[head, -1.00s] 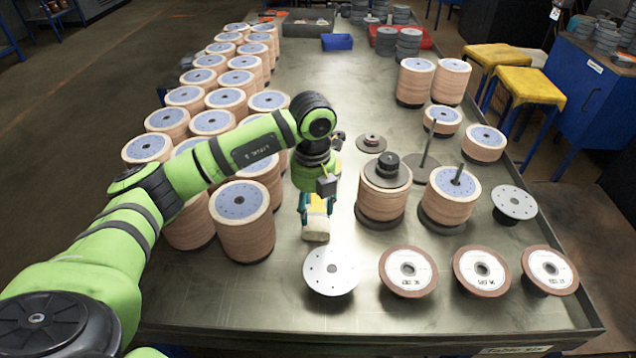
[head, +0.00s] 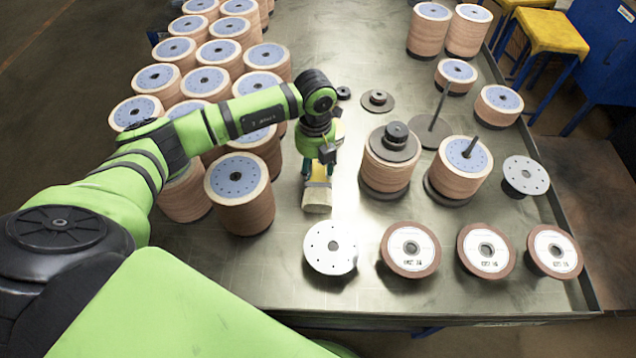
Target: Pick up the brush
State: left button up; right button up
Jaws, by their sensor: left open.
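The brush (head: 317,196) lies on the metal table near the middle of the head view, its pale block-like end toward me. A yellowish part runs back from that end under my left gripper (head: 320,172). My left gripper points down over this part, fingers open, one on each side of it. I cannot tell whether the fingers touch it. The wrist hides the brush's far end. My right gripper is not in view.
Stacks of flap discs (head: 239,198) stand close on the left, and a stack with a black hub (head: 387,165) stands on the right. A white disc (head: 330,248) and several brown-rimmed discs (head: 410,250) lie in front. The table's right edge has a raised rim.

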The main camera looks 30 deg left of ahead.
aim_at(316, 168)
pick_arm(q)
jog(key=shift+f, duration=0.1)
jog(key=c, duration=0.8)
notch_tip(316, 168, up, 10)
jog(key=b, duration=0.2)
jog(key=shift+b, duration=0.35)
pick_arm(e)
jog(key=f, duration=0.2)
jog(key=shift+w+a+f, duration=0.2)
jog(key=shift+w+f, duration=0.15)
